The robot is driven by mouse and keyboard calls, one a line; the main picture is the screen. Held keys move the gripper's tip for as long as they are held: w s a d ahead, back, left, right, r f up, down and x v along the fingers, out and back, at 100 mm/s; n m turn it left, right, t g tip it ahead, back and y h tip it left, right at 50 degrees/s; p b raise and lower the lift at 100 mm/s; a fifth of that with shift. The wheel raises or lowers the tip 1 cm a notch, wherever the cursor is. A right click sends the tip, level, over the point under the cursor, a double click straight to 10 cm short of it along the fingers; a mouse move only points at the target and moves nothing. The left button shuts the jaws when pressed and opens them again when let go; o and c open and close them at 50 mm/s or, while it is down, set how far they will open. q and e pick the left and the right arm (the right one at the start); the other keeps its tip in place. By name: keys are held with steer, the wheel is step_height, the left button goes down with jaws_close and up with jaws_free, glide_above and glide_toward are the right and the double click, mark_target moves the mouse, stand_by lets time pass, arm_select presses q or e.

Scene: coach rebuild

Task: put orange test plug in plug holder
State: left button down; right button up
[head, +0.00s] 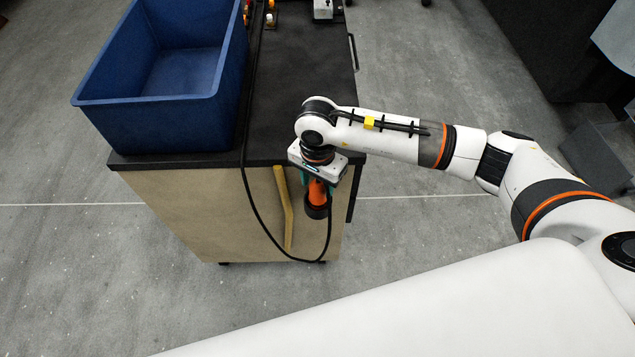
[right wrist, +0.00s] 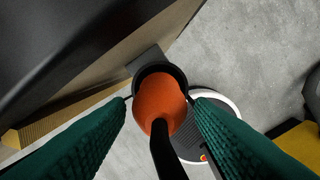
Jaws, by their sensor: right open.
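The orange test plug (head: 316,190) sits nose down in the black ring-shaped plug holder (head: 317,211) on the cabinet's front side. In the right wrist view the plug (right wrist: 159,100) is inside the rim of the holder (right wrist: 163,70). Its black cable (right wrist: 164,152) comes out of its back end towards the camera. My right gripper (right wrist: 160,102) is open, with one green finger on each side of the plug and small gaps between. In the head view the gripper (head: 317,183) is just above the holder, and its hand hides the plug's top. My left gripper is not seen.
A blue bin (head: 150,119) stands on the black cabinet top (head: 300,75) at left. The cable (head: 252,203) runs over the top's edge and loops down the front. A yellow handle (head: 284,208) is left of the holder. Grey floor lies around.

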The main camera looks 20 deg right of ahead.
steer(key=shift+r+p, duration=1.75)
steer(key=shift+r, duration=2)
steer(key=shift+a, duration=0.1)
